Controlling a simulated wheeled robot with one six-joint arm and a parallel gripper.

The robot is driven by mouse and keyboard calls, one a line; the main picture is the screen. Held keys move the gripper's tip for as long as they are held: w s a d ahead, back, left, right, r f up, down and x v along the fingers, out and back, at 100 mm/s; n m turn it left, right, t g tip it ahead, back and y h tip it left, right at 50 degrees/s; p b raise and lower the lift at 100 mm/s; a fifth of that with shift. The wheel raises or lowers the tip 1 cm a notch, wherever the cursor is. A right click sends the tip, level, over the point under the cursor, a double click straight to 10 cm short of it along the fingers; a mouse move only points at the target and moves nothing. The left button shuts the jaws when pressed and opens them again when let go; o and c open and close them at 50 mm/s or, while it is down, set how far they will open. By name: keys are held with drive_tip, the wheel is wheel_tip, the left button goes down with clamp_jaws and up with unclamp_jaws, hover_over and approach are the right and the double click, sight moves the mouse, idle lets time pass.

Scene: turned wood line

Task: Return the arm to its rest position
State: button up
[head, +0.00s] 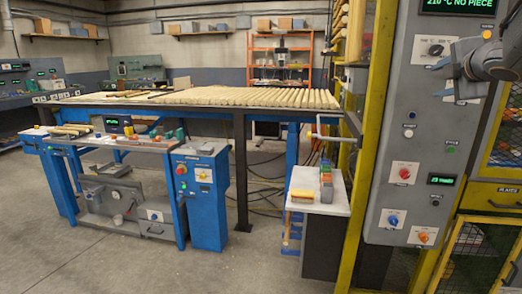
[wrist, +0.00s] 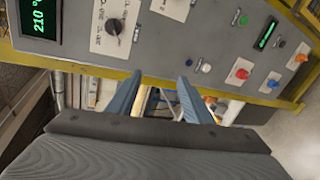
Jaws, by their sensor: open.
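My gripper (wrist: 160,98) shows in the wrist view with its two blue-grey fingers apart and nothing between them. In the wrist view it is in front of the lower edge of the grey control panel (wrist: 160,50). In the head view part of my arm (head: 490,62) shows at the upper right, in front of the same panel (head: 405,130).
The panel carries a black dial (head: 435,49), a red knob (head: 404,173), a blue knob (head: 392,220) and an orange knob (head: 424,237). A yellow post (head: 372,130) stands left of it. A white-topped stand (head: 315,205) holds coloured blocks. Grey floor (head: 275,265) is clear in front.

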drive_tip(key=s+a+f+m+g, duration=0.4)
drive_tip(key=a+f+m, duration=0.25)
drive_tip(key=f, duration=0.55)
drive_tip(key=s+a+f+m+g, duration=0.3)
drive_tip(key=a+f+m, duration=0.35)
drive_tip(key=f, duration=0.65)
drive_tip(key=s+a+f+m+g+y, duration=0.1)
drive_tip(key=s+a+f+m+g, duration=0.1)
drive_tip(key=s+a+f, duration=0.5)
drive_tip(key=s+a+f+m+g+y, duration=0.2)
drive_tip(key=s+a+f+g, duration=0.3)
drive_tip(key=s+a, duration=0.5)
drive_tip(key=s+f, duration=0.1)
drive_tip(key=s, duration=0.3)
drive_tip(key=shift+a+f+g+y+p, duration=0.25)
drive_tip(key=shift+f+g+y+p, duration=0.05)
drive_tip(key=shift+f+p, duration=0.1)
drive_tip(key=shift+w, duration=0.1)
